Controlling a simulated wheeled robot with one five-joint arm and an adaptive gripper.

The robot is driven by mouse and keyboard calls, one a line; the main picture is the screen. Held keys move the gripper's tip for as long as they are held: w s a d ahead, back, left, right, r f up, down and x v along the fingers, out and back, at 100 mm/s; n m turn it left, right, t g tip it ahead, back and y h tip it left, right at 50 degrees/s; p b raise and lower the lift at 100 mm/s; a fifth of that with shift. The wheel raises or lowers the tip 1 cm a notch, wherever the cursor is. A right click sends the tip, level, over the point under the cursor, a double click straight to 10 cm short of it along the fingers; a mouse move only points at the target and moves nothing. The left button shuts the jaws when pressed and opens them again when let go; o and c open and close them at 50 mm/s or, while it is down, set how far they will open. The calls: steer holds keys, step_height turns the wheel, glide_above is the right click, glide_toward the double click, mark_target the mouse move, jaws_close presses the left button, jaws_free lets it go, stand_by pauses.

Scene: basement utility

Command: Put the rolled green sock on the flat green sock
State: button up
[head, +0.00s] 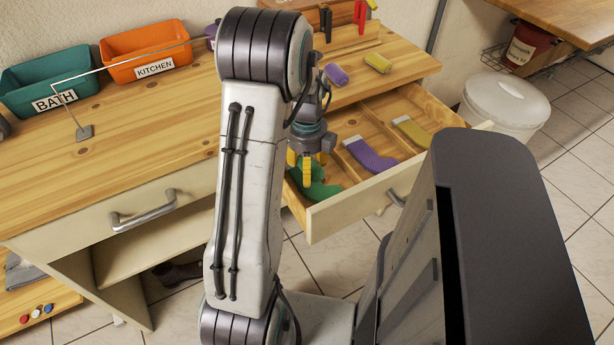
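The flat green sock (320,191) lies in the left compartment of the open drawer (345,207), partly covered by my gripper. My gripper (300,168) points down over that compartment, with its yellow fingertips close to the green cloth. The fingers show a small gap, but I cannot tell whether something green is between them. I cannot make out the rolled green sock as a separate thing; it may be hidden by my arm or gripper.
A flat purple sock (371,156) and a flat yellow sock (411,132) lie in neighbouring compartments. A rolled purple sock (336,75) and a rolled yellow sock (378,62) are on the wooden top. Teal BATH (45,75) and orange KITCHEN (147,45) bins stand left.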

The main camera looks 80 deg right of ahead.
steer(key=shift+f, duration=1.85)
steer(key=shift+f+b, duration=0.1)
steer(key=shift+b, duration=0.2)
steer(key=shift+f, duration=0.1)
steer(key=o, duration=0.9)
steer(key=shift+o, duration=0.2)
steer(key=shift+r, duration=0.2)
step_height(320, 180, up, 12)
steer(key=shift+f+p, duration=0.1)
steer(key=shift+p, duration=0.8)
